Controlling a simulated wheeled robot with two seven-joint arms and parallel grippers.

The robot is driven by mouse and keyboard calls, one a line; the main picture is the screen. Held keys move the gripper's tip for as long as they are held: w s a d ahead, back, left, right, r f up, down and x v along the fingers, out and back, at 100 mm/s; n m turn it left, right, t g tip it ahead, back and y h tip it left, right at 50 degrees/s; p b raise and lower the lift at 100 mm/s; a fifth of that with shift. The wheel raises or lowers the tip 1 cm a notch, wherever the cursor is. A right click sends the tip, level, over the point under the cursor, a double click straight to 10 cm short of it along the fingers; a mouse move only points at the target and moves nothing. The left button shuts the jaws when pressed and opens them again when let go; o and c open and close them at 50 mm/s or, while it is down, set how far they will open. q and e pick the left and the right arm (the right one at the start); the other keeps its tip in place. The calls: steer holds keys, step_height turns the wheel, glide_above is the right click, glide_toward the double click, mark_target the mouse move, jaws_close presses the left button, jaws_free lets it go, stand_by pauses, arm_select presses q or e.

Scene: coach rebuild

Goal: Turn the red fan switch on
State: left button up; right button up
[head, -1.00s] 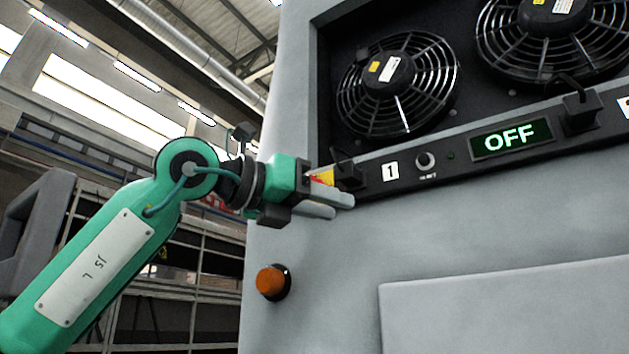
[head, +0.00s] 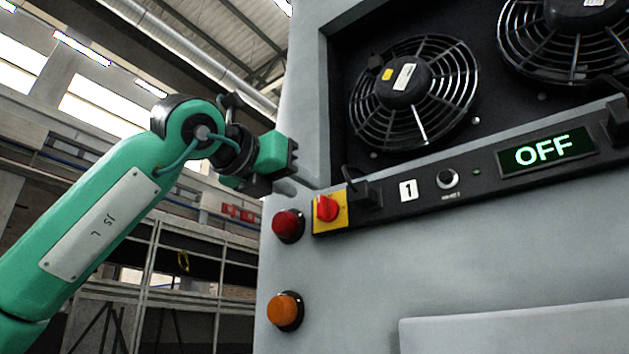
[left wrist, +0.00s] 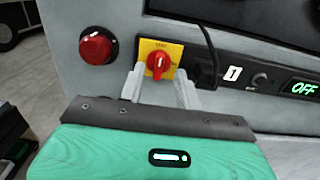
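The red fan switch (head: 327,208) is a rotary knob on a yellow plate at the left end of the black control strip. It also shows in the left wrist view (left wrist: 158,63), its white mark close to upright. My left gripper (head: 295,186) is up and left of the switch in the head view, apart from it. In the left wrist view my left gripper (left wrist: 160,86) has its two grey fingers spread with nothing held between them, and the knob shows beyond the gap. The display (head: 545,153) reads OFF in green. My right gripper is out of view.
A red lamp (head: 288,225) sits just left of the switch, and an orange lamp (head: 285,311) is below it. A black plug block with a cable (head: 366,194) sits right of the switch. Two caged fans (head: 413,92) are above.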

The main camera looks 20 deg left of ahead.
mark_target(319, 196)
arm_select(q)
steer(key=p+x, duration=0.1)
steer(key=x, duration=0.4)
steer(key=shift+p, duration=0.4)
jaws_close()
